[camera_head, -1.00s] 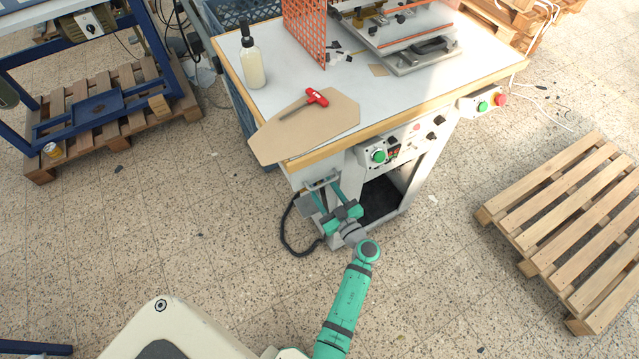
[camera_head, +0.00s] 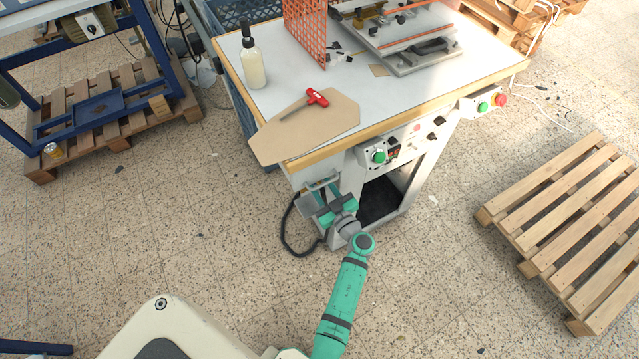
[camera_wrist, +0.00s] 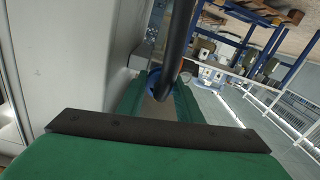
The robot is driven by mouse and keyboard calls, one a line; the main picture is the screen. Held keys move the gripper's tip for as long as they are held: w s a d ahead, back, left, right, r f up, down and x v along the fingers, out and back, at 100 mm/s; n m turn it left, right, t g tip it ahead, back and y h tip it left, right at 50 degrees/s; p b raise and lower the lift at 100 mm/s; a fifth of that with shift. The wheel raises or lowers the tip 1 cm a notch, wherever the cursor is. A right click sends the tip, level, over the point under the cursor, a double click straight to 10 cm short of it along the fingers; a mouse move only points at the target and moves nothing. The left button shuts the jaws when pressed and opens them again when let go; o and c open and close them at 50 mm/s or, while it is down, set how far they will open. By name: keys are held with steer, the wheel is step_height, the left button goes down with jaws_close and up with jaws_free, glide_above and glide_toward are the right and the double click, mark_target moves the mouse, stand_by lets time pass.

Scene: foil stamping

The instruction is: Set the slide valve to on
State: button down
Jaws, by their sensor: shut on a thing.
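The slide valve shows in the wrist view as a blue ring-like sleeve (camera_wrist: 153,80) beside a thick black hose. My gripper (camera_wrist: 160,92) is shut on it, with one green finger on each side; the hose and the fingers hide part of it. In the head view my gripper (camera_head: 322,193) is under the front left corner of the machine's table, by the grey bracket there. The valve itself is too small and covered to make out in that view, and its on or off position cannot be told.
The table (camera_head: 285,65) overhangs my gripper. A cardboard sheet (camera_head: 325,118) with a red-handled tool (camera_head: 317,97) lies above it. The black hose (camera_head: 285,232) loops down to the left. A panel with a green button (camera_head: 379,157) is at right. A pallet (camera_head: 570,225) stands further right; floor between is open.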

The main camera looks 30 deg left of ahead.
steer(key=c, duration=1.5)
jaws_free()
steer(key=shift+w+a, duration=0.1)
steer(key=shift+o, duration=0.2)
steer(key=v, duration=1.1)
steer(key=shift+a, duration=0.1)
steer(key=s+d+r+m+t+h, duration=0.2)
steer(key=s+d+r+m+h, duration=0.2)
steer(key=s+d, duration=0.3)
steer(key=s+d+r+m+t+h, duration=0.3)
steer(key=s+d+r+m+h, duration=0.2)
steer(key=s+d, duration=0.3)
steer(key=s+d+r+m+t+h, duration=0.2)
steer(key=s+d+r+m+h, duration=0.2)
steer(key=s, duration=1)
steer(key=d+m+h, duration=0.1)
steer(key=d+h, duration=0.2)
steer(key=shift+d+r+m, duration=0.3)
steer(key=shift+d, duration=0.05)
